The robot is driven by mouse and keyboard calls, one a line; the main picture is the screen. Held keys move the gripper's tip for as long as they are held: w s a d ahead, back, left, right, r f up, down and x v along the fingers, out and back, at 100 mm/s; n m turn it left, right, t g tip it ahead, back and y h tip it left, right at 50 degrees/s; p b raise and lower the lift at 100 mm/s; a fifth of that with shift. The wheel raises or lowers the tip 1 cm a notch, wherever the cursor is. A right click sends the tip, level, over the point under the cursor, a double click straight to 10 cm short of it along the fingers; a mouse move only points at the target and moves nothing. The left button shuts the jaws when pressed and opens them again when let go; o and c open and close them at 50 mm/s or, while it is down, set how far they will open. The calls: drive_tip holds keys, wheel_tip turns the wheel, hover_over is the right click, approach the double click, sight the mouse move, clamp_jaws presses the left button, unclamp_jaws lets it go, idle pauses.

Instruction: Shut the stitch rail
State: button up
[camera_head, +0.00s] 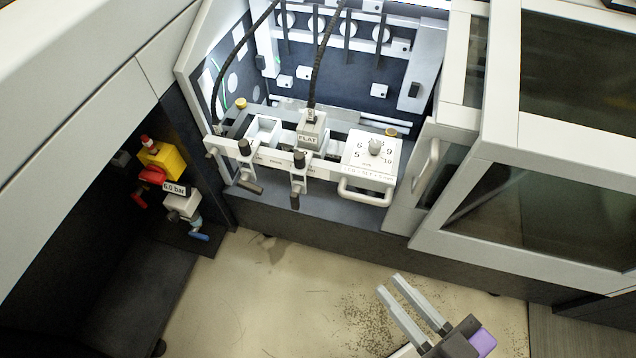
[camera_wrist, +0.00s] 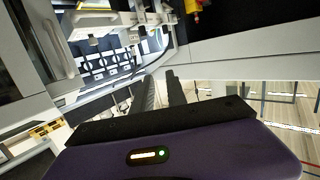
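The stitch rail (camera_head: 325,172) is a long white bar across the front of the lit machine bay in the head view. A light bow handle (camera_head: 365,194) is fixed at its right end, below a white dial plate (camera_head: 362,152). A block marked FLAT (camera_head: 309,132) and two black-knobbed clamps sit along it. The rail stands forward of the bay's back panel; how far it is drawn out is hard to judge. My gripper (camera_head: 390,284) is open and empty, above the floor in front of the machine, below and right of the handle, touching nothing. Its fingers (camera_wrist: 163,93) also show in the wrist view.
A door with a handle (camera_head: 427,168) stands open right of the rail. A glazed cabinet (camera_head: 560,190) is beyond it. At left, a recess holds a yellow and red valve unit (camera_head: 160,165) marked 6.0 bar. Black cables hang over the rail.

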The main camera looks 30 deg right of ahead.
drive_tip(key=w+a+f+n, duration=0.1)
drive_tip(key=w+a+f, duration=0.1)
drive_tip(key=w+a+f+n+y, duration=0.1)
drive_tip(key=w+a+f, duration=0.1)
drive_tip(key=f, duration=0.1)
drive_tip(key=shift+w+a+f+n+y, duration=0.2)
drive_tip(key=shift+w+n+y, duration=0.1)
drive_tip(key=shift+w, duration=0.05)
clamp_jaws()
drive_tip(key=w+a+f+n+g+h+b, duration=0.15)
drive_tip(key=w+a+f+n, duration=0.25)
drive_tip(key=w+f+n, duration=0.6)
drive_tip(key=w+a+f+n+g+h, duration=0.35)
drive_tip(key=w+f+n, duration=0.4)
drive_tip(key=f, duration=0.55)
drive_tip(key=d+r+n+t+h, duration=0.2)
drive_tip(key=d+r+n+h, duration=0.45)
drive_tip(key=d+h, duration=0.4)
drive_tip(key=p+x, duration=0.1)
drive_tip(key=x, duration=1.2)
drive_tip(key=shift+w+r+p, duration=0.15)
drive_tip(key=shift+w+p, duration=0.05)
drive_tip(key=shift+p, duration=0.1)
drive_tip(key=shift+d+g, duration=0.1)
drive_tip(key=shift+g, duration=0.2)
